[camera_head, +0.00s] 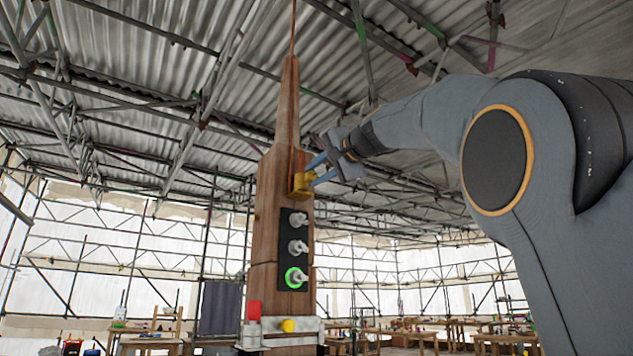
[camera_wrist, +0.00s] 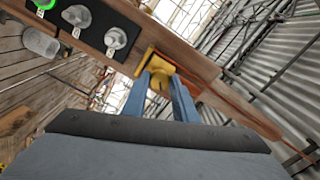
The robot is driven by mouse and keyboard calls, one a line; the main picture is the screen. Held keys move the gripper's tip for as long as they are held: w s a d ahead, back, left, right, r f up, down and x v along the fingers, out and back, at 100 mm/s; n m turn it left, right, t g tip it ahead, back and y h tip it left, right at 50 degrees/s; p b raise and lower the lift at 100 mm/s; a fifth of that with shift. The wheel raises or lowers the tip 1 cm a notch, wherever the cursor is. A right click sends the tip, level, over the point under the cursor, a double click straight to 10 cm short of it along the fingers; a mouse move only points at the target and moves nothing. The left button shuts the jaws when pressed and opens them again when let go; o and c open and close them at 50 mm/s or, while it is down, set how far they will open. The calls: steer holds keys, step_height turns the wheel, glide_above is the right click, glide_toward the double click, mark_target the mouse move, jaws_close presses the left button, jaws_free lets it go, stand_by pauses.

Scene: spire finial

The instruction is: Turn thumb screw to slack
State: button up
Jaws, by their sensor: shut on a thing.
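The wooden spire (camera_head: 278,165) stands upright in the middle of the head view. A yellow fitting (camera_head: 301,185) sits on its side above a black panel, and an orange-brown cable runs up from it. My gripper (camera_head: 314,170) reaches in from the right at this fitting. In the wrist view the yellow fitting (camera_wrist: 151,62) is on the wooden spire (camera_wrist: 180,45), and the two blue fingers of my gripper (camera_wrist: 163,82) are either side of a round yellow thumb screw (camera_wrist: 160,81). The fingers are shut on the thumb screw and partly hide it.
Below the fitting, the black panel (camera_head: 285,225) carries several grey knobs, the lowest ringed in green (camera_head: 295,278). Workbenches (camera_head: 440,335) and scaffolding stand behind.

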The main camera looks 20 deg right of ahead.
steer(key=n+b, duration=0.2)
steer(key=n, duration=0.2)
steer(key=shift+f+n, duration=0.15)
steer(key=shift+n, duration=0.15)
steer(key=n+b, duration=0.2)
steer(key=n, duration=0.3)
steer(key=shift+n, duration=0.3)
steer(key=o, duration=1)
steer(key=shift+o, duration=0.2)
steer(key=shift+s, duration=0.1)
steer(key=b+v, duration=0.2)
steer(key=v, duration=0.5)
steer(key=shift+s+b, duration=0.25)
steer(key=shift+b, duration=0.05)
steer(key=shift+d, duration=0.1)
